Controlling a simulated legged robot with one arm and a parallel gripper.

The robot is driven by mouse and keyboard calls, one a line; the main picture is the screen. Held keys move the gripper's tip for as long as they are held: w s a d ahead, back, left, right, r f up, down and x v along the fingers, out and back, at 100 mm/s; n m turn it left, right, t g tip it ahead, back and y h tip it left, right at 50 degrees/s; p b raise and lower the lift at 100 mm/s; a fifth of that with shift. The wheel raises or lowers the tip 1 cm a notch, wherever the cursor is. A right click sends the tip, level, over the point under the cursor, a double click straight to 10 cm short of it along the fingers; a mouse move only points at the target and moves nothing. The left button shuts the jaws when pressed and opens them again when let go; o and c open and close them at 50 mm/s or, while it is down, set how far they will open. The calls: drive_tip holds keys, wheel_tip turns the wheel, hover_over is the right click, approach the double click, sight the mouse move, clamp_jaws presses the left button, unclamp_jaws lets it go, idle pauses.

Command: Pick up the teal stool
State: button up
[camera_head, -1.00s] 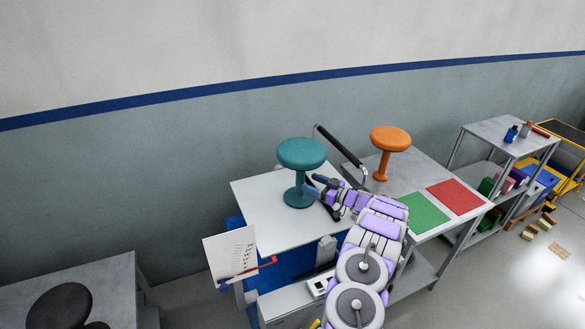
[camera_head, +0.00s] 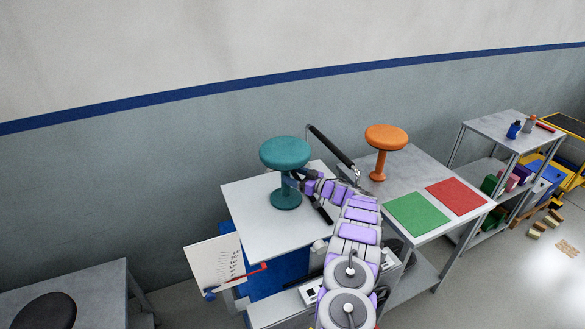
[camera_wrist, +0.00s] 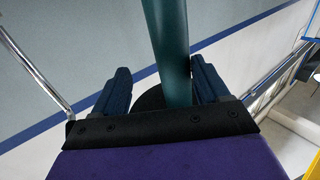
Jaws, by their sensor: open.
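The teal stool (camera_head: 285,153) stands upright on the white table top of a machine (camera_head: 250,222), with a round seat, thin stem and round base. My gripper (camera_head: 294,180) is at the stem from the right, below the seat. In the wrist view the teal stem (camera_wrist: 168,50) rises between the two dark blue fingers of my gripper (camera_wrist: 160,88), closer to the right finger. The fingers are apart. Whether either finger touches the stem cannot be told. The stool's seat is out of the wrist view.
An orange stool (camera_head: 385,140) stands on the grey table to the right, with a green mat (camera_head: 418,214) and a red mat (camera_head: 456,196). A black-handled bar (camera_head: 330,145) rises behind my gripper. A paper sheet (camera_head: 220,262) hangs at the machine's front left.

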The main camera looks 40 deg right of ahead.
sight(287, 175)
drive_tip(key=shift+d, duration=0.45)
drive_tip(key=shift+c, duration=0.7)
drive_tip(key=a, duration=0.2)
drive_tip(key=a+r, duration=0.1)
drive_tip(key=a, duration=0.1)
drive_tip(key=shift+r, duration=0.1)
drive_tip(key=c, duration=0.4)
drive_tip(key=shift+a, duration=0.2)
drive_tip(key=shift+c, duration=1.1)
drive_tip(key=shift+d, duration=0.2)
drive_tip(key=shift+c, duration=0.6)
drive_tip(key=d, duration=0.1)
drive_tip(key=d+f, duration=0.1)
drive_tip(key=d, duration=0.1)
drive_tip(key=shift+s, duration=0.15)
clamp_jaws()
drive_tip(key=shift+a, duration=0.9)
drive_tip(key=shift+d+r, duration=0.1)
drive_tip(key=shift+d, duration=0.05)
